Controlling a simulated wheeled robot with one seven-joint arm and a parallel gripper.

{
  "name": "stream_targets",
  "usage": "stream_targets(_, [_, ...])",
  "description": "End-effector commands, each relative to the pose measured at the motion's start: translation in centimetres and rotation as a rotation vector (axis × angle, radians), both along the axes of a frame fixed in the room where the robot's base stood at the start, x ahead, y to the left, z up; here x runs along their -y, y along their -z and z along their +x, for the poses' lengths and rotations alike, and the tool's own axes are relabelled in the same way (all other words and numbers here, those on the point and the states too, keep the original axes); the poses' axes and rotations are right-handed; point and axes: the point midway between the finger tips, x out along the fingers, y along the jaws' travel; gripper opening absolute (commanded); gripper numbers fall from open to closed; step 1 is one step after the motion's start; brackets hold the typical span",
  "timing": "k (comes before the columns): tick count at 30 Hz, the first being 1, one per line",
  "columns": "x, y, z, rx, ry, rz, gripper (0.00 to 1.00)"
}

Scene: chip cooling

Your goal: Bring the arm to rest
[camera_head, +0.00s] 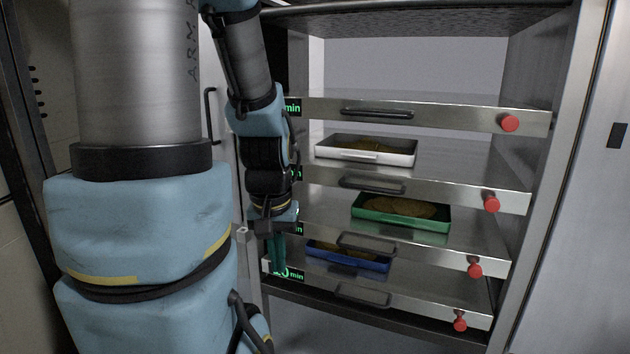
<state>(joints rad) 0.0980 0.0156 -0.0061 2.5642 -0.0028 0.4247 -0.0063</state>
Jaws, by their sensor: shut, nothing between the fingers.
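My arm comes down from the top of the picture, with a large blue and grey link close by at the left. My gripper (277,256) points down in front of the rack's left edge, beside the lower shelves. Its fingers are together and hold nothing. It partly covers the small green "min" displays at the shelves' left ends. I cannot tell whether it touches the rack.
The metal rack (420,112) has several shelves with handles and red knobs. A white tray (323,152), a green tray (403,221) and a blue tray (350,262) stand on separate shelves, holding brownish contents. The top shelf looks empty. Metal walls stand at both sides.

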Motion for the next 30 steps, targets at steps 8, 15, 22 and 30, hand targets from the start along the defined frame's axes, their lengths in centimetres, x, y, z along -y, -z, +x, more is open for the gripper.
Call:
stream_targets(8, [0.2, -4.6, 0.2, 0.001, 0.004, -0.001, 0.0])
stream_targets(15, [0.2, -9.6, 0.2, 0.002, 0.004, -0.002, 0.0])
stream_targets(22, [0.2, -16.5, 0.2, 0.002, 0.004, -0.002, 0.0])
stream_targets(30, [0.2, -21.9, 0.2, 0.002, 0.004, -0.002, 0.0])
